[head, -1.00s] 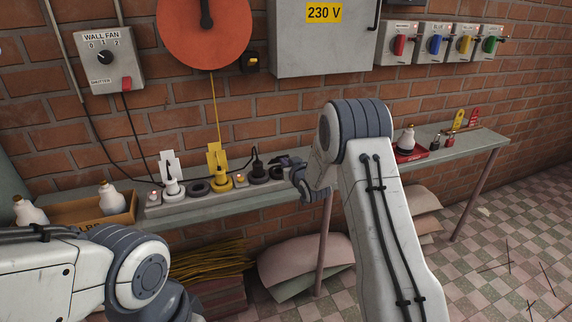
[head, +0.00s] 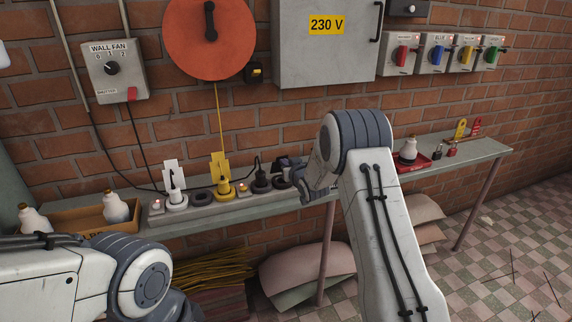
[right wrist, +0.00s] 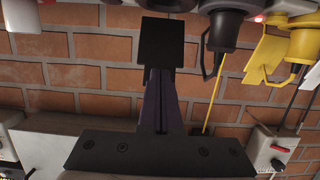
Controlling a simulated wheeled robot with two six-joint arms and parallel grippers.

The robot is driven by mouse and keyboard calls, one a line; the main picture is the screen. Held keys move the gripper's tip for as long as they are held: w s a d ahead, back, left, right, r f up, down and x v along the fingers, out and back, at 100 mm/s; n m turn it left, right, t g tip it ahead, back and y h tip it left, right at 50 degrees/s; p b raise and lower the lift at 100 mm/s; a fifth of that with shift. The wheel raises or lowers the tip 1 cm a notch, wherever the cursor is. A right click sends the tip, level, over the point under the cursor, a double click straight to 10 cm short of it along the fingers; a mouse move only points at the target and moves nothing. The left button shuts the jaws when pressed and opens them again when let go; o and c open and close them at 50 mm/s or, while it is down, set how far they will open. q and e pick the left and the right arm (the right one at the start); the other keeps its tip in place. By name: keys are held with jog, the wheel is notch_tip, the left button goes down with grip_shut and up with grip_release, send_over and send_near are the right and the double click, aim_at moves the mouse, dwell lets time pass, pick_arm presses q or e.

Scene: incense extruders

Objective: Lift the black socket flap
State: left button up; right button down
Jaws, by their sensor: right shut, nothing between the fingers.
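The grey socket strip (head: 155,208) lies on the shelf and carries a white, a yellow and a black plug. The black plug (head: 260,178) stands in its socket toward the strip's right end; it also shows in the right wrist view (right wrist: 222,32). A dark round socket piece (head: 284,185) lies to its right. I cannot make out a separate raised black flap. My right gripper (head: 283,163) is shut and empty, just above and right of the black plug, apart from it; its fingers show in the right wrist view (right wrist: 160,42). My left gripper is out of view.
The white flap (head: 171,168) and yellow flap (head: 219,163) stand upright behind their plugs. A cardboard box (head: 90,212) with bulbs is at left. A red tray (head: 415,163) is at right. The brick wall (head: 250,132) is close behind the strip.

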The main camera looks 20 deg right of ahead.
aim_at(283, 157)
jog(key=shift+w+r, duration=0.2)
jog(key=shift+w, duration=0.6)
jog(key=shift+w+r, duration=0.2)
jog(key=shift+w, duration=0.55)
jog(key=shift+w+a, duration=0.1)
jog(key=shift+w, duration=1.1)
jog(key=shift+s+r, duration=0.1)
jog(key=v, duration=0.8)
jog(key=shift+a, duration=0.1)
